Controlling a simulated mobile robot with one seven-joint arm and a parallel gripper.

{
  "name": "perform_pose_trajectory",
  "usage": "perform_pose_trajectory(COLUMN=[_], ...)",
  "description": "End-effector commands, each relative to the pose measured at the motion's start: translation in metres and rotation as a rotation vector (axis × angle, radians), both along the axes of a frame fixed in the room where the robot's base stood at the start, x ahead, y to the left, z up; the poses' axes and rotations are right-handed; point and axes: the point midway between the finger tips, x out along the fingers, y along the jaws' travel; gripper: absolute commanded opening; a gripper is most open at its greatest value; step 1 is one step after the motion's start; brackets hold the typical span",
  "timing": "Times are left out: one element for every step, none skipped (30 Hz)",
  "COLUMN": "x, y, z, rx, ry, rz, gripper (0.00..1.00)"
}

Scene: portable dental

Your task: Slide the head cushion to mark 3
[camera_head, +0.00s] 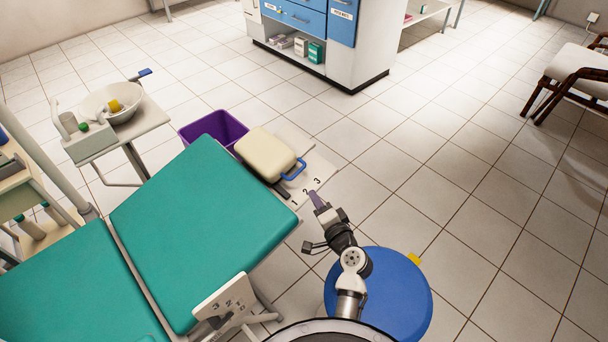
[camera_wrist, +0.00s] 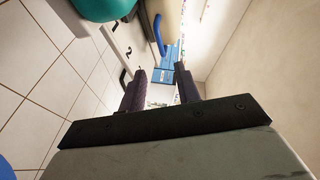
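The cream head cushion (camera_head: 265,153) lies at the head end of the green chair, on a pale plate (camera_head: 325,168). My gripper (camera_head: 316,198) is just below the plate's marked edge, apart from the handle. In the wrist view my gripper (camera_wrist: 161,78) has its two dark fingers apart with nothing held between them.
The green chair (camera_head: 195,230) fills the left. A second numbered plate (camera_head: 225,297) is on its near side. A blue round stool (camera_head: 398,300) is close under my arm.

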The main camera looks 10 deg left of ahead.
Motion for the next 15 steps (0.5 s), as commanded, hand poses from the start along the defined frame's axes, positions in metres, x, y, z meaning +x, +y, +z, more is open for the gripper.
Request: perform_pose_trajectory(x=[0.008,0.013,0.020,0.026,0.031,0.038,0.043,0.048,0.055,0.060,0.064,0.069,0.073,0.076,0.080], y=[0.007,0.011,0.016,0.021,0.025,0.030,0.033,0.037,0.042,0.045,0.049,0.053,0.056,0.058,0.061], z=[0.002,0.002,0.001,0.000,0.000,-0.002,-0.003,-0.004,-0.005,-0.006,-0.007,-0.008,-0.009,-0.010,-0.011], rx=[0.000,0.001,0.001,0.001,0.001,0.000,0.000,0.000,0.000,0.000,0.000,-0.001,-0.001,0.000,0.000], ry=[-0.001,-0.002,-0.002,-0.002,-0.002,-0.002,-0.001,-0.001,0.000,-0.001,0.000,-0.001,-0.001,-0.001,-0.001], rz=[0.004,0.005,0.004,0.004,0.005,0.004,0.004,0.004,0.003,0.002,0.003,0.003,0.003,0.002,0.002], gripper=[0.33,0.33,0.33,0.33,0.33,0.33,0.33,0.33,0.33,0.33,0.33,0.33,0.33,0.33,0.33])
